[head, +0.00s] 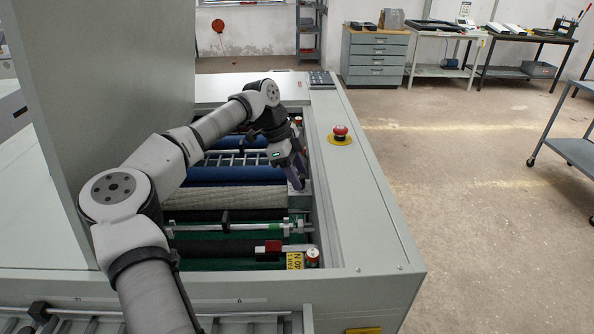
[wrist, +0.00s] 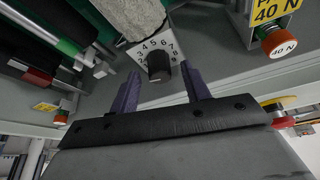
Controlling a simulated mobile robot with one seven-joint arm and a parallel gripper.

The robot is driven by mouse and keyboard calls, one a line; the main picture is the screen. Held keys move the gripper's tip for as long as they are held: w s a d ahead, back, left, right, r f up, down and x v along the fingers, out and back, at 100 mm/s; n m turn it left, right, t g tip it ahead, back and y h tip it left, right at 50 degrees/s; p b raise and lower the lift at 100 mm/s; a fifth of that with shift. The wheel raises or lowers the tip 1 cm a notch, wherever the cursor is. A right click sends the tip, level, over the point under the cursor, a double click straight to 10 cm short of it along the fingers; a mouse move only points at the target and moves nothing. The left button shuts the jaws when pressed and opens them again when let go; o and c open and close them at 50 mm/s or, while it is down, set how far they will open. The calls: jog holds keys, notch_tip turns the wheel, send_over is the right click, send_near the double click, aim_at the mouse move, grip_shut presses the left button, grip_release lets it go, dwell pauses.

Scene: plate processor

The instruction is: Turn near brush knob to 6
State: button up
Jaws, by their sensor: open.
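The black brush knob (wrist: 158,66) stands on a white dial plate (wrist: 146,47) with printed numbers, at the end of a grey brush roller (wrist: 131,14). The knob's pointer mark is too small to read. My gripper (wrist: 158,76) is open in the wrist view, its two purple fingers on either side of the knob with gaps showing. In the head view my gripper (head: 294,170) reaches down into the machine at the right end of the rollers, and the knob is hidden behind it.
A red knob with a 40 N label (wrist: 278,42) sits near the dial in the wrist view. A red emergency stop button (head: 340,131) on a yellow base stands on the machine's right rim (head: 365,205). Green, blue and grey rollers lie left of the gripper.

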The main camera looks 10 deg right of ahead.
jog(key=c, duration=1)
jog(key=shift+r+m+p, duration=0.1)
jog(key=shift+m+p, duration=0.2)
jog(key=shift+m, duration=0.2)
jog(key=shift+w+d+m+g+y, duration=0.1)
jog(key=shift+m+g+y, duration=0.25)
jog(key=shift+m, duration=0.25)
jog(key=m+g+y, duration=0.1)
jog(key=m, duration=0.3)
jog(key=shift+p, duration=0.3)
jog(key=m+y, duration=0.1)
jog(key=m, duration=0.2)
jog(key=m+y, duration=0.1)
jog(key=m, duration=0.2)
jog(key=shift+w+d+g, duration=0.1)
jog(key=shift+d+g, duration=0.05)
jog(key=shift+g, duration=0.2)
jog(key=shift+m+y, duration=0.25)
jog(key=shift+m, duration=0.05)
